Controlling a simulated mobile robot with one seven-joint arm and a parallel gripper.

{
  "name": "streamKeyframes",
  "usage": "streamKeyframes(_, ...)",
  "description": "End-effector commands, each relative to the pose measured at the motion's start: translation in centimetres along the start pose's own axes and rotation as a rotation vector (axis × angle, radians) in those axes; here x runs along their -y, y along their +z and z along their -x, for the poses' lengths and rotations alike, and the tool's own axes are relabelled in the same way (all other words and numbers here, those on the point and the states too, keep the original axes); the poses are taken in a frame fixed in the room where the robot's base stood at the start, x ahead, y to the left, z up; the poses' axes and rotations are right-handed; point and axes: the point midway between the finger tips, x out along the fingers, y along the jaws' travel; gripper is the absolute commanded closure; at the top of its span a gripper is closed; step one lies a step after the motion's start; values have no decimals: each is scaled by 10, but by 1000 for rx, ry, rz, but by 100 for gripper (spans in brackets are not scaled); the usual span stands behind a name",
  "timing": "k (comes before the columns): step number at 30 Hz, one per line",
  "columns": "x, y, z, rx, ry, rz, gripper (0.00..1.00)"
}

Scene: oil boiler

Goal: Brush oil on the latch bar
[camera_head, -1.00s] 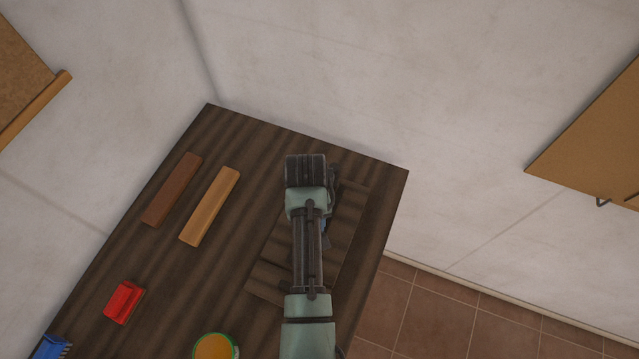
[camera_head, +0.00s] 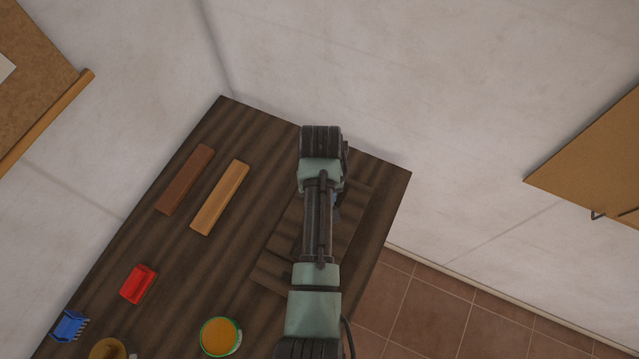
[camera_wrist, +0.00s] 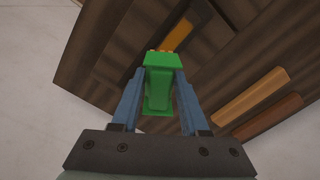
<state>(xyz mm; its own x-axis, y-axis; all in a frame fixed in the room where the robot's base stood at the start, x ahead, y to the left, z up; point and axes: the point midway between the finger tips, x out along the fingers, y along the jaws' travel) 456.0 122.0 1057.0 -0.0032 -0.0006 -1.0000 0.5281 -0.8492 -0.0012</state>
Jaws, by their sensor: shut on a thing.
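My gripper (camera_wrist: 158,95), with blue fingers, is shut on a green brush (camera_wrist: 161,83) in the wrist view. The brush's orange bristle tips just show at its far end, over a dark wooden board. A short yellow-orange strip (camera_wrist: 177,36) lies just beyond the bristles; I cannot tell whether it is the latch bar or oil on it. Contact is unclear. In the head view my arm covers the gripper, the brush and most of the dark plank assembly (camera_head: 275,275). A green-rimmed tin (camera_head: 221,337) with orange contents, apparently oil, stands at the bottom.
An orange wooden bar (camera_head: 220,198) and a brown bar (camera_head: 185,180) lie on the dark table (camera_head: 190,255). Walls stand close behind the table.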

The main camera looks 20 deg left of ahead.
Motion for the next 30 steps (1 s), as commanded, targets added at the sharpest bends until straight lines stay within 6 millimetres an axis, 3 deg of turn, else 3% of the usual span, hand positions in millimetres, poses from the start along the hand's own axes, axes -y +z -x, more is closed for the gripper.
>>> streamKeyframes(1, 0, -1, 9, 0, 0, 0, 100)
streamKeyframes(7, -1, -2, 22, 0, 0, -1, 100)
streamKeyframes(30, -2, -3, 21, -1, 0, -1, 100)
